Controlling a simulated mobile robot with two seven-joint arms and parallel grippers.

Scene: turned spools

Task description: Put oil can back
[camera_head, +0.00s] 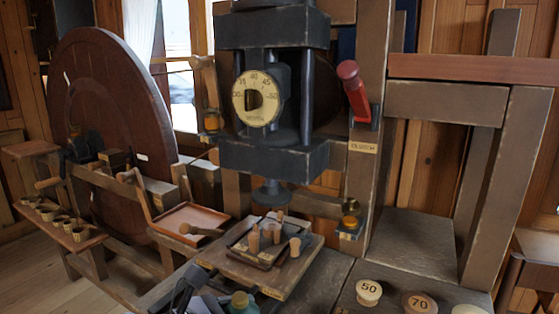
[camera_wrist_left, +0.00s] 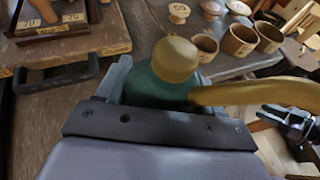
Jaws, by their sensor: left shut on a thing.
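The oil can has a dark green body (camera_wrist_left: 150,88), a rounded gold cap (camera_wrist_left: 175,58) and a long gold spout (camera_wrist_left: 255,92) pointing right in the left wrist view. My left gripper (camera_wrist_left: 158,86) is shut on its body, with one finger on each side. In the head view the can (camera_head: 240,301) shows only in part at the bottom edge, beside my left gripper (camera_head: 215,300). The can's base is hidden. A dark jointed part that looks like my right gripper (camera_wrist_left: 290,122) is at the right of the wrist view; its opening is unclear.
A wooden board with a dark tray (camera_head: 246,259) holding several wooden pegs lies below the press (camera_head: 273,155). Round knobs marked 50 (camera_head: 368,292) and 70 (camera_head: 419,303) sit on the bench at right. Several wooden cups (camera_wrist_left: 238,40) stand near the can. A red-handled lever (camera_head: 353,90) hangs above.

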